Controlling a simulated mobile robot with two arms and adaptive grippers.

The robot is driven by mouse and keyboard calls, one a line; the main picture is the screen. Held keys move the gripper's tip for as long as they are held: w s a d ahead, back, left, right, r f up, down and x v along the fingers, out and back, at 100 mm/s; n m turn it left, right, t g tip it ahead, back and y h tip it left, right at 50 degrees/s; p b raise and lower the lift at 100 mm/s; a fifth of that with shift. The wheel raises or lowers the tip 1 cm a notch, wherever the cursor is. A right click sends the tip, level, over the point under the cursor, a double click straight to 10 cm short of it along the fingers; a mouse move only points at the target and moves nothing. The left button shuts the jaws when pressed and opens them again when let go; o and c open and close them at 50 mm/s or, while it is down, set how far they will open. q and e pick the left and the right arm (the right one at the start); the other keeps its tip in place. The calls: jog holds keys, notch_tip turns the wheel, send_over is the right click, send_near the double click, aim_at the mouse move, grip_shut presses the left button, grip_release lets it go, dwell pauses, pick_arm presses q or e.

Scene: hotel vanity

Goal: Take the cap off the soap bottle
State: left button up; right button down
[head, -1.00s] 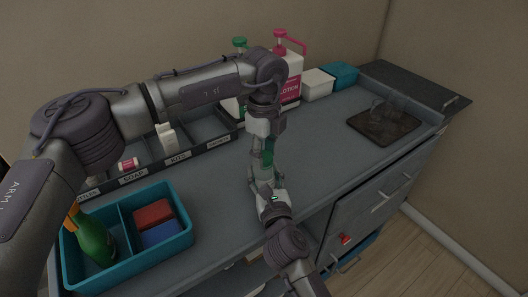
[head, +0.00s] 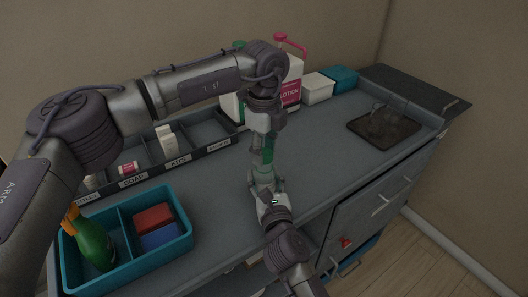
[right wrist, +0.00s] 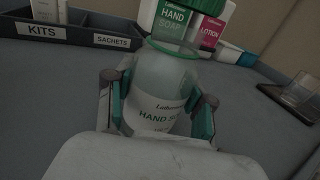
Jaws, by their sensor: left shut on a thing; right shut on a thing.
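The soap bottle (right wrist: 160,95) is translucent with a white hand soap label. It stands upright between the fingers of my right gripper (right wrist: 162,105), which is shut on it. Its top shows a green ring with no cap on it. The green cap (right wrist: 214,9) shows at the top edge of the right wrist view, above and apart from the bottle's mouth. In the head view my left gripper (head: 262,131) points down over the bottle (head: 266,153), shut on the cap, which its fingers mostly hide. My right gripper (head: 265,180) reaches in from the front.
A teal divided box (head: 186,232) holds a green bottle and red and blue blocks at front left. A labelled tray (head: 188,158) lies behind. Soap and lotion jugs (head: 292,82) stand at the back. A dark tray (head: 384,127) is right; the counter between is clear.

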pick_arm(q)
jog(key=shift+r, duration=0.1)
jog(key=shift+r, duration=2)
pick_arm(e)
jog(key=shift+c, duration=1.6)
grip_release()
